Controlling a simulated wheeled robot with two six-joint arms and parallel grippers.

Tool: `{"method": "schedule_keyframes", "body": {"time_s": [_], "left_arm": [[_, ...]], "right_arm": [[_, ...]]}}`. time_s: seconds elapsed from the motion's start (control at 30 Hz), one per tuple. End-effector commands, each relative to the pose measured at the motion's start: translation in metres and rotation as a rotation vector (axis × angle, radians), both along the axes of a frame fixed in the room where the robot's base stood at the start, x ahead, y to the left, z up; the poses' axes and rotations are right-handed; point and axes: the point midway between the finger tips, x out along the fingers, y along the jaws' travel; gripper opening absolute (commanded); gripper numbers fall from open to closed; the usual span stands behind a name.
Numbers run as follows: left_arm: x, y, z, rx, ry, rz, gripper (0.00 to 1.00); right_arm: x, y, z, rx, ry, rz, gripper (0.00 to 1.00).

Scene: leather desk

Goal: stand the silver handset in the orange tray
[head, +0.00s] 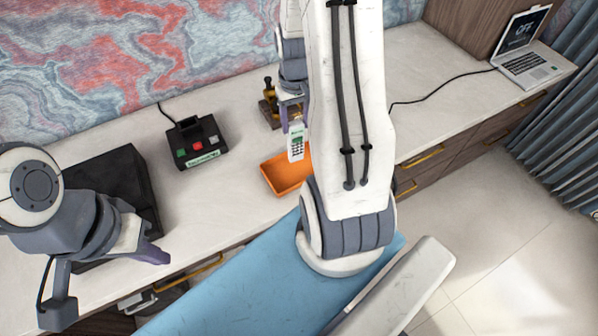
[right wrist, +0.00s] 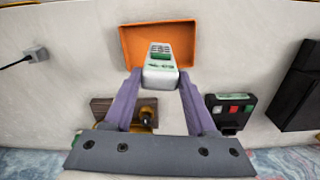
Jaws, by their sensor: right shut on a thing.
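The silver handset (head: 296,141) is upright, keypad facing the head camera, with its lower end over the orange tray (head: 275,181). My right gripper (head: 292,118) is shut on its upper part. In the right wrist view, the handset (right wrist: 160,68) sits between the purple fingertips (right wrist: 160,80), in front of the tray (right wrist: 130,45). I cannot tell whether its lower end touches the tray floor. My right arm hides the tray's right side in the head view. My left gripper (head: 150,252) is at the far left, away from the tray, its finger gap unclear.
A black box with coloured buttons (head: 195,143) stands left of the tray. A wood and brass stand (head: 268,104) is behind it. A large black block (head: 105,175) is near my left arm. An open laptop (head: 525,60) with a cable sits far right. Desk between is clear.

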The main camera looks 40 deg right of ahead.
Motion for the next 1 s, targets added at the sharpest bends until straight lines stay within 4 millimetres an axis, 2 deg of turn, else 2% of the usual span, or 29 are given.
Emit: {"method": "schedule_keyframes", "body": {"time_s": [0.03, 0.13, 0.23, 0.37, 0.47, 0.8, 1.0], "left_arm": [[0.0, 0.0, -0.009, 0.0, 0.0, 0.0, 0.0], [0.0, 0.0, -0.015, 0.0, 0.0, 0.0, 0.0], [0.0, 0.0, -0.019, 0.0, 0.0, 0.0, 0.0], [0.0, 0.0, -0.02, 0.0, 0.0, 0.0, 0.0], [0.0, 0.0, -0.016, -0.001, -0.001, 0.0, 0.0], [0.0, 0.0, 0.004, 0.0, 0.0, 0.001, 0.0], [0.0, 0.0, 0.009, 0.0, 0.0, 0.001, 0.0]], "right_arm": [[-0.014, -0.024, 0.003, -0.003, -0.006, -0.061, 0.0], [-0.04, -0.053, 0.012, -0.002, -0.003, -0.136, 0.0], [-0.06, -0.071, 0.02, -0.001, -0.003, -0.189, 0.0], [-0.072, -0.08, 0.024, 0.001, 0.0, -0.221, 0.0], [-0.067, -0.074, 0.019, 0.004, 0.003, -0.222, 0.0], [-0.008, -0.026, -0.024, 0.004, 0.004, -0.219, 0.0], [0.013, -0.011, -0.041, 0.001, 0.001, -0.224, 0.0]]}}
